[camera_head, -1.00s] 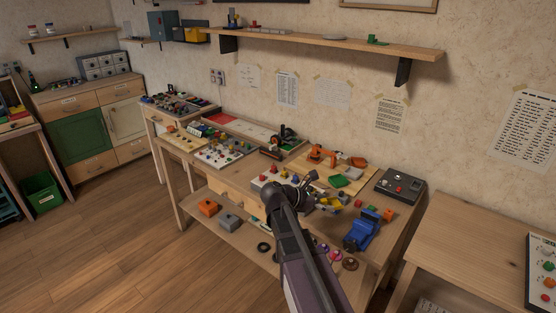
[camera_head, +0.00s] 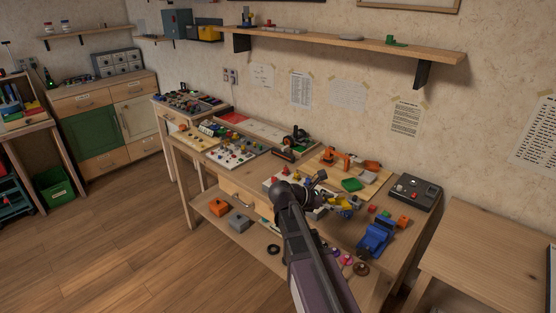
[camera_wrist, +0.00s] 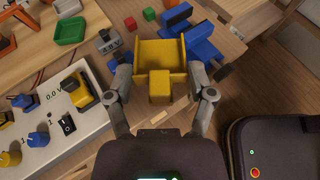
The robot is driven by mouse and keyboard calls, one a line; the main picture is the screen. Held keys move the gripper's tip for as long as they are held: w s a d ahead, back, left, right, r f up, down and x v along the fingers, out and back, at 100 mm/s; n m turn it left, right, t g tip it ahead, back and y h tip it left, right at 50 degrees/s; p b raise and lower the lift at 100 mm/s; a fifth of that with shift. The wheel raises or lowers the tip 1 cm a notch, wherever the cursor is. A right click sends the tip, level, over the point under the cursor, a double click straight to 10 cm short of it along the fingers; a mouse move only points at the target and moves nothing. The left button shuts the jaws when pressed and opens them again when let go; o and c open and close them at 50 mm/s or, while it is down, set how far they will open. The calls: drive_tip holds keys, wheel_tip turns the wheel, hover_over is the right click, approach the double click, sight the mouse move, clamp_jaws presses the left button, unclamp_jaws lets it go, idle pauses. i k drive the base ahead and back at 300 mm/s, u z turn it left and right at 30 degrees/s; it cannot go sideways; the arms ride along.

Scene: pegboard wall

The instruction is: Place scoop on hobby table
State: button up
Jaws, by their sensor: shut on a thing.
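A yellow scoop (camera_wrist: 161,55) with a wide, open-topped tray and a short block handle is between the fingers of my gripper (camera_wrist: 163,92) in the wrist view. The gripper is shut on its handle. In the head view, the scoop (camera_head: 346,203) shows as a small yellow shape past my gripper (camera_head: 328,203), over the right part of the wooden hobby table (camera_head: 338,237). The height of the scoop above the tabletop is hard to tell. My arm hides part of the table's front.
A blue vise (camera_head: 376,236) stands near the table's front right, with small red, green and orange blocks behind it. A green tray (camera_head: 352,184), a dark control box (camera_head: 414,193) and a white switch panel (camera_wrist: 50,125) are around. A bare wooden table (camera_head: 485,252) stands at right.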

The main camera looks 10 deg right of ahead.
sight(262, 171)
drive_tip(key=i, duration=0.9)
drive_tip(key=z, duration=0.05)
